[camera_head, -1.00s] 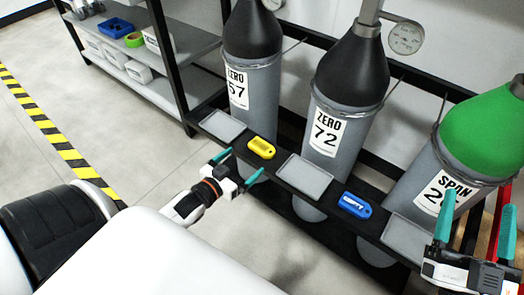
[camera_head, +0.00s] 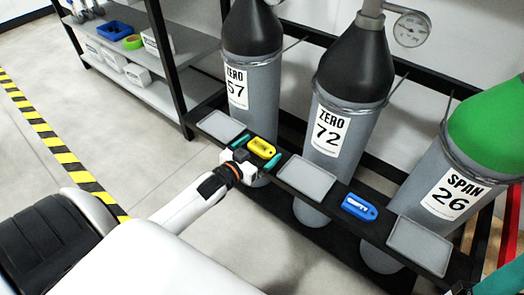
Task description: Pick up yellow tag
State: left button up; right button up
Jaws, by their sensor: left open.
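The yellow tag (camera_head: 262,147) lies on the dark shelf rail in front of the gas cylinders, between two grey trays. My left gripper (camera_head: 257,153) is open at the near side of the tag, with one teal finger to its left and the other to its right. The tag lies between the fingertips; I cannot tell whether they touch it. My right gripper (camera_head: 496,283) shows only in part at the lower right corner, with a teal finger cut off by the edge.
Grey trays (camera_head: 221,126), (camera_head: 306,178) and (camera_head: 421,245) sit along the rail. A blue tag (camera_head: 359,207) lies further right. Cylinders marked ZERO 57 (camera_head: 251,83), ZERO 72 (camera_head: 344,146) and SPAN 26 (camera_head: 432,200) stand behind. A shelf unit (camera_head: 180,62) is at the back left.

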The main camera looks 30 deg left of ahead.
pick_arm(q)
jog(key=shift+w+d+f, duration=0.1)
jog(key=shift+w+f, duration=0.1)
jog(key=shift+w, duration=0.8)
jog(key=c, duration=1)
jog(key=shift+o, duration=0.2)
jog(key=shift+r, duration=0.1)
